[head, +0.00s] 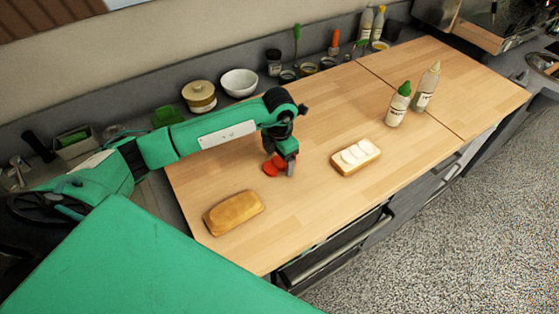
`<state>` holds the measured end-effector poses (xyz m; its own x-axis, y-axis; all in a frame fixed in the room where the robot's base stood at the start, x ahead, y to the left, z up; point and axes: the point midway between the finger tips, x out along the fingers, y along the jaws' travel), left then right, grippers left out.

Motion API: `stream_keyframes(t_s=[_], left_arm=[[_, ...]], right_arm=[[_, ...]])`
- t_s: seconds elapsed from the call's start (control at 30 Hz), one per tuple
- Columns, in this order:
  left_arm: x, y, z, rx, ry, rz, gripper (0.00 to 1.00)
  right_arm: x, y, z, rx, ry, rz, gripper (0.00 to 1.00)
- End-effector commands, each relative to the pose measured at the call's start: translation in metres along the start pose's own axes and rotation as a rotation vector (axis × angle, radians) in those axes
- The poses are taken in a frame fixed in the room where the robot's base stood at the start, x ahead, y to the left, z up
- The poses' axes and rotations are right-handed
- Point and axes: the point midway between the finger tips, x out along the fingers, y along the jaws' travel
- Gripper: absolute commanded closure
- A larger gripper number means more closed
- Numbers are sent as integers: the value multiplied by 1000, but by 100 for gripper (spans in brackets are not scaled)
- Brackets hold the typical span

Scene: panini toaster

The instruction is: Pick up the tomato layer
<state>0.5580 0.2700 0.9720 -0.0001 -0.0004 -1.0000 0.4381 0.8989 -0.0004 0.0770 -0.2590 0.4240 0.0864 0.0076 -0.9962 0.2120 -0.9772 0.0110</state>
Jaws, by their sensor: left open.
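The tomato layer (270,168) is a small set of red slices lying on the wooden worktop, near its middle left. My left gripper (282,164) points down right at the tomato, with its fingers at the slices' right and back side. It is open, and the tomato is partly hidden behind it. I cannot tell whether the fingers touch the slices. My right gripper is not in view.
A bread loaf (234,212) lies at the front left of the worktop (300,220). A bread slice with white slices (355,155) lies to the right. Two bottles (397,106) (427,88) stand farther right. A white bowl (239,82) and a lidded pot (199,96) stand behind.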

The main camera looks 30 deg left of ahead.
Motion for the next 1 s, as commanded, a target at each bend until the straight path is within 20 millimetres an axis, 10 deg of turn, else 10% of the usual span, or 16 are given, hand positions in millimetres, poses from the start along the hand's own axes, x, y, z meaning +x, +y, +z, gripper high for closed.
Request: stream_keyframes(t_s=[0.1, 0.33, 1.0], left_arm=[[0, 0, 0, 0, 0, 0, 26], [0, 0, 0, 0, 0, 0, 72], [-40, 1, 1, 0, -4, 3, 73]], right_arm=[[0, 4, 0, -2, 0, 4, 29], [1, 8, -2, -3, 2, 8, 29], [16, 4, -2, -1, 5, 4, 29]])
